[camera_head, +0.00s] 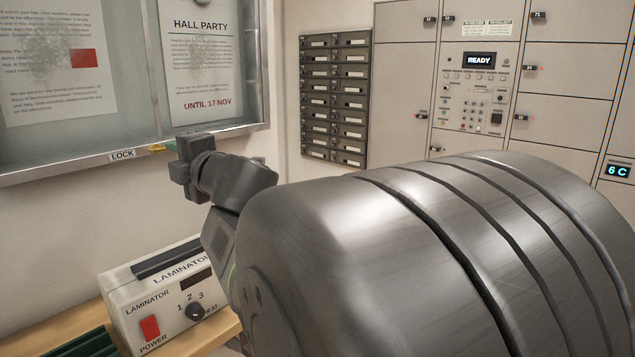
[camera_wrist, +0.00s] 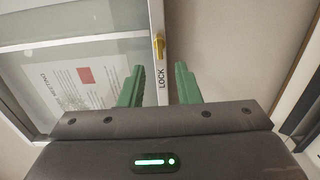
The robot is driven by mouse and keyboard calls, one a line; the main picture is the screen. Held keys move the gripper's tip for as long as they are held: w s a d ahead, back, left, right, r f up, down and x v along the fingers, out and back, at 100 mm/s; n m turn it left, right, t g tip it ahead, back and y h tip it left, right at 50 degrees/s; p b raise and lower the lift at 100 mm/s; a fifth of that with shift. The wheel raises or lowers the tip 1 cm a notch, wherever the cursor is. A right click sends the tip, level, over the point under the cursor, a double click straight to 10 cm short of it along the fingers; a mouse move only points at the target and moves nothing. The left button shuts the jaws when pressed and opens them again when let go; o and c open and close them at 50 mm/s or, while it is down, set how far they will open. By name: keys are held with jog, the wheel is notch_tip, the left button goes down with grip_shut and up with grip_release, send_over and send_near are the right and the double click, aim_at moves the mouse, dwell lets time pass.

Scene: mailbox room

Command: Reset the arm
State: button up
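My gripper (camera_wrist: 159,68) shows in the wrist view with its two green fingers apart and nothing between them that I can see held. In the head view my gripper (camera_head: 172,147) is at the lower right edge of the glass-fronted notice board (camera_head: 60,165), its fingers mostly hidden. My arm's large grey links fill the lower right of that view. A small brass piece, a key or latch (camera_wrist: 159,44), sits on the board's frame by the word LOCK, beyond the fingertips. I cannot tell whether a finger touches it.
A laminator (camera_head: 165,300) with a red power switch stands on a wooden surface at lower left, close to my arm. Dark mailboxes (camera_head: 335,100) hang on the wall behind. Parcel lockers (camera_head: 570,95) with a READY panel (camera_head: 479,60) stand at the right.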

aim_at(159, 151)
jog(key=b+x, duration=0.1)
jog(key=x, duration=0.6)
